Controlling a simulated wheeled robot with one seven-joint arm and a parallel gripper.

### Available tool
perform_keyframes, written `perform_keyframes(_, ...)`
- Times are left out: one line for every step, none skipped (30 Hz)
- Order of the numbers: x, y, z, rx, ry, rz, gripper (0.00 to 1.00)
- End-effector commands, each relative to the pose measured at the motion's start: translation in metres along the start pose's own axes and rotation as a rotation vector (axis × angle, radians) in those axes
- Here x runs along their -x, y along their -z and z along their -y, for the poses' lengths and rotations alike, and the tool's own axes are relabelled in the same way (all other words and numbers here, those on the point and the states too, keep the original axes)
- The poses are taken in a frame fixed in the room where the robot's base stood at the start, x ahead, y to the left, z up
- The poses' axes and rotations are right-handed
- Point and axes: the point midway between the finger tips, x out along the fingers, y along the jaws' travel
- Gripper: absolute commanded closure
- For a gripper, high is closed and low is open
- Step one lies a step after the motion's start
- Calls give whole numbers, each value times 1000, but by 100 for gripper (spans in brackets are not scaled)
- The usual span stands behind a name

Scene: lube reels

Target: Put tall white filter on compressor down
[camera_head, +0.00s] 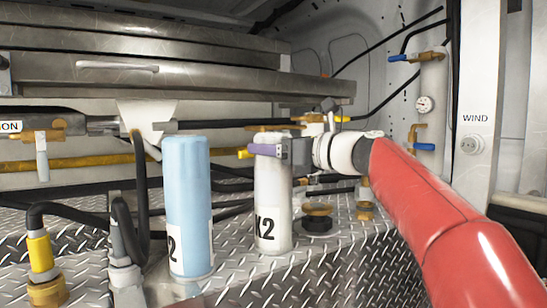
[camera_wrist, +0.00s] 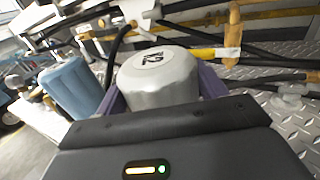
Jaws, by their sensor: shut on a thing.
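The tall white filter (camera_head: 272,205) stands upright at the middle of the head view, with a dark "2" label low on its side. My gripper (camera_head: 268,149) is shut around its upper part from the right, with purple fingers against it. In the wrist view the filter's pale top (camera_wrist: 157,78) sits between the purple fingers of my gripper (camera_wrist: 160,92). The filter's base is at or very near the diamond-plate surface (camera_head: 335,262); I cannot tell whether it touches. No part named as the compressor can be made out for sure.
A blue filter (camera_head: 188,205) stands close on the left. Black hoses and a yellow-collared fitting (camera_head: 40,252) are at the far left. Brass and black ports (camera_head: 317,217) lie just right of the white filter. A metal drawer edge (camera_head: 180,75) and pipes run behind. Plate in front is bare.

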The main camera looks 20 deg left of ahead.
Motion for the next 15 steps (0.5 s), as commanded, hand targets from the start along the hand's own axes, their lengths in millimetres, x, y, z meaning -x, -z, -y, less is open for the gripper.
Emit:
perform_keyframes(0,-3,-1,1,0,2,84)
perform_keyframes(0,-3,-1,1,0,2,84)
perform_keyframes(0,-3,-1,1,0,2,84)
perform_keyframes(0,-3,0,1,0,2,84)
perform_keyframes(0,-3,0,1,0,2,84)
perform_keyframes(0,-2,0,0,0,2,84)
perform_keyframes(0,-1,0,0,0,2,84)
perform_keyframes(0,0,0,0,0,2,84)
perform_keyframes(0,1,0,0,0,0,24)
perform_keyframes(0,0,0,0,0,0,20)
perform_keyframes(0,1,0,0,0,-1,16)
perform_keyframes(0,1,0,0,0,-1,11)
perform_keyframes(0,1,0,0,0,-1,8)
perform_keyframes(0,1,0,0,0,-1,8)
perform_keyframes(0,1,0,0,0,-1,8)
